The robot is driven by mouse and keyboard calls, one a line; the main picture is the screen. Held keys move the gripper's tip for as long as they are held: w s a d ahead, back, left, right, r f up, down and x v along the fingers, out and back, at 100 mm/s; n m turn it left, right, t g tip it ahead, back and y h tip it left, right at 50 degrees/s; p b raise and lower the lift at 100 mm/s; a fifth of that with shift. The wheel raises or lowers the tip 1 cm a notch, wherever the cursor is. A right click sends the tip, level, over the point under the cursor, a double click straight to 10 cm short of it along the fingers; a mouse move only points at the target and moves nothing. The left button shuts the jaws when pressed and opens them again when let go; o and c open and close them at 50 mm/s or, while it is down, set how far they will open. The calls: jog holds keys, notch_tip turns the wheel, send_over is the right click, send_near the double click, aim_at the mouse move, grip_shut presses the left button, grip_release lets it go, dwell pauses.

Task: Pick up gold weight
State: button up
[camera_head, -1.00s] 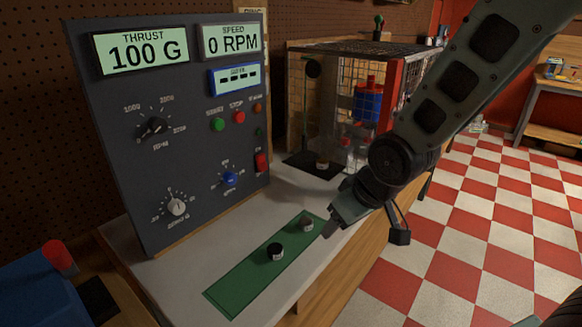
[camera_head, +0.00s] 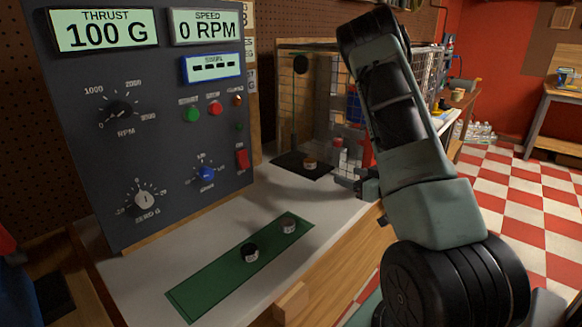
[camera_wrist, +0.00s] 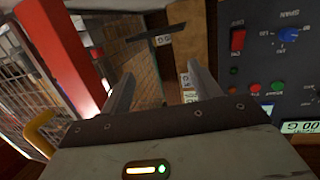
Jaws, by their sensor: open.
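A small gold-brown weight (camera_head: 310,163) stands on a black pad (camera_head: 288,168) at the front of the ducted rotor cage in the head view. I cannot make it out clearly in the wrist view. My gripper (camera_head: 350,182) is to the right of the weight, apart from it, beside the cage opening. In the wrist view my gripper (camera_wrist: 160,85) has its two fingers spread, with nothing between them.
The control panel (camera_head: 150,160) stands left of the cage and reads 100 G and 0 RPM. The cage's red post (camera_wrist: 65,60) is close to my gripper on the left in the wrist view. The white bench top (camera_head: 330,210) between strip and cage is clear.

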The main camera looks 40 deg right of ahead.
aim_at(314, 163)
jog(key=p+x, duration=0.3)
jog(key=x, duration=0.9)
jog(key=shift+a+r, duration=0.1)
jog(key=shift+r, duration=0.1)
jog(key=shift+p+x, duration=1.05)
jog(key=shift+x, duration=1.65)
jog(key=shift+a+r, duration=0.1)
jog(key=shift+r, duration=0.05)
jog(key=c, duration=1.1)
jog(key=shift+c, duration=0.3)
jog(key=shift+r, duration=0.1)
